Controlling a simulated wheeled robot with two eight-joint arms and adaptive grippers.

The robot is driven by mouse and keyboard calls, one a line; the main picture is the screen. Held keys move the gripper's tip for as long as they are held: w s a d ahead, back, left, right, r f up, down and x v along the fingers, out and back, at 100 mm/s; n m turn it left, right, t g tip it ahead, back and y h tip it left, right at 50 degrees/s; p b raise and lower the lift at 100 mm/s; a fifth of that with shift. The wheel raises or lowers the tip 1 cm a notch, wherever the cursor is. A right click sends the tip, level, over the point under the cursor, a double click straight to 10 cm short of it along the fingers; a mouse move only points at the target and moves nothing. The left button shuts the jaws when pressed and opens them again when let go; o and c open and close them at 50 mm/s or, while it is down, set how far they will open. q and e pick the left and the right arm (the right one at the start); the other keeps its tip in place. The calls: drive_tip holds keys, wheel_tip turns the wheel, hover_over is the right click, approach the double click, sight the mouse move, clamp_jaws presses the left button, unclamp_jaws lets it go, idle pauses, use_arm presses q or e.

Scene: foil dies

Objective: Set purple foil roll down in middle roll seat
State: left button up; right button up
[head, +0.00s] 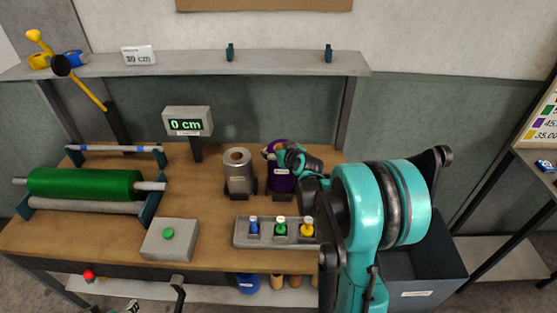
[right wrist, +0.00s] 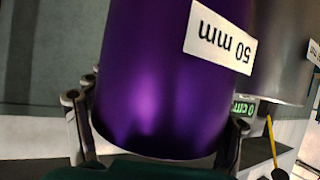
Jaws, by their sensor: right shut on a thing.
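The purple foil roll (head: 281,180) stands upright on the bench, right of the silver roll, with a white label. In the right wrist view the purple roll (right wrist: 150,90) fills the middle, its "50 mm" label upside down. My right gripper (head: 283,154) is shut on the roll near its top; its fingers show on both sides of it in the wrist view. A dark seat part shows at the foot of the purple roll. Whether the roll rests fully in the middle seat cannot be told. My left gripper is not clearly in view.
A silver roll (head: 239,174) stands close on the left in a dark seat. A grey tray (head: 243,240) with blue, green and yellow pieces lies in front. A display (head: 187,122) reads 0 cm. A green roller (head: 85,184) and button box (head: 169,240) are left. My right arm hides the bench's right end.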

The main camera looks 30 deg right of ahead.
wheel_tip(320, 180, down, 4)
drive_tip(key=shift+r+b, duration=0.25)
drive_tip(key=shift+b, duration=0.9)
drive_tip(key=shift+f, duration=0.1)
drive_tip(key=o, duration=2)
drive_tip(key=shift+c, duration=0.2)
